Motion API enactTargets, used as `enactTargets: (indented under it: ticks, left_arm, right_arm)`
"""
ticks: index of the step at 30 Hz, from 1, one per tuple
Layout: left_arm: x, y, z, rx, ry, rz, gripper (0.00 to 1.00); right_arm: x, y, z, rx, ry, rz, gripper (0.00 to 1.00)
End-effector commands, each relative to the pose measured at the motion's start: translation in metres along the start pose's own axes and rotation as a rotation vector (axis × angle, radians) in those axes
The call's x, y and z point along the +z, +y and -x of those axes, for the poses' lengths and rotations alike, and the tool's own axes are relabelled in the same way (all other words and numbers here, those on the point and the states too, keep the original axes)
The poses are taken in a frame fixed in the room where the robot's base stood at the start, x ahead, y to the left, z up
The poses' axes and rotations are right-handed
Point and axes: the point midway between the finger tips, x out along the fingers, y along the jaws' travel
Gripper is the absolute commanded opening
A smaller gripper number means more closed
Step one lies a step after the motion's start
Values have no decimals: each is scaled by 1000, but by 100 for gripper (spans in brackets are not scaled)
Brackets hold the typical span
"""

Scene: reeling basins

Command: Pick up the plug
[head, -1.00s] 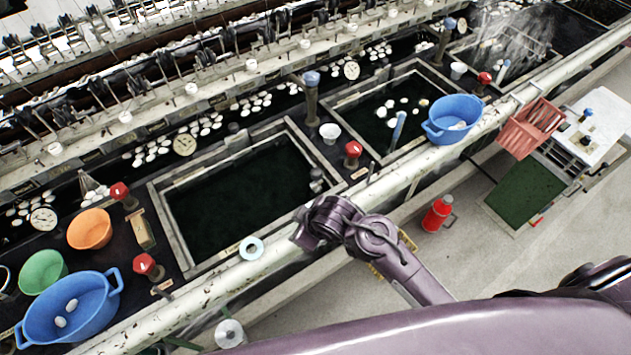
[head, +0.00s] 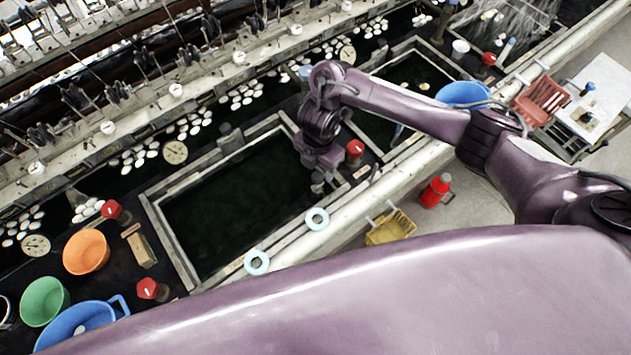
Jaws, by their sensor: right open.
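My right gripper (head: 318,178) points down at the right front corner of the near dark-water basin (head: 160,205). Its jaws are open. A small grey piece that looks like the plug (head: 318,188) shows at the fingertips, by the basin's inner corner. The gripper hides most of it, and I cannot tell whether the fingers touch it. My left gripper is not in view.
Red-topped posts (head: 355,148) (head: 150,288) stand close by. Orange (head: 86,251), green (head: 44,301) and blue bowls sit at left. A yellow basket (head: 390,228) and red flask (head: 436,190) are below the ledge.

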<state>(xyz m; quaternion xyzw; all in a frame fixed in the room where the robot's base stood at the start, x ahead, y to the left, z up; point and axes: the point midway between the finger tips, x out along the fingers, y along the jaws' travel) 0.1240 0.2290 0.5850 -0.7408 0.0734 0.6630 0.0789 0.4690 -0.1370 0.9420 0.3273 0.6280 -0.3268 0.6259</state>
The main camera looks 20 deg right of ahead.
Motion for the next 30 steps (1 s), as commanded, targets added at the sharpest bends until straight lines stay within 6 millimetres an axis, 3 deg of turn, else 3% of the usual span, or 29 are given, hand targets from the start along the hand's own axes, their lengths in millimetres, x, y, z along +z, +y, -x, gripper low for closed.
enactTargets:
  ticks: [9,17,25,30]
  left_arm:
    - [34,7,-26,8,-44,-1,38]
    - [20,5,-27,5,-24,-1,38]
    - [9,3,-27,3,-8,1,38]
    - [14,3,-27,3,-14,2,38]
  right_arm:
    - [-1,-1,-42,-4,4,-1,54]
    - [1,0,-71,-3,0,-1,54]
    - [1,0,-74,-1,-1,1,54]
    - [1,0,-74,-1,-1,1,33]
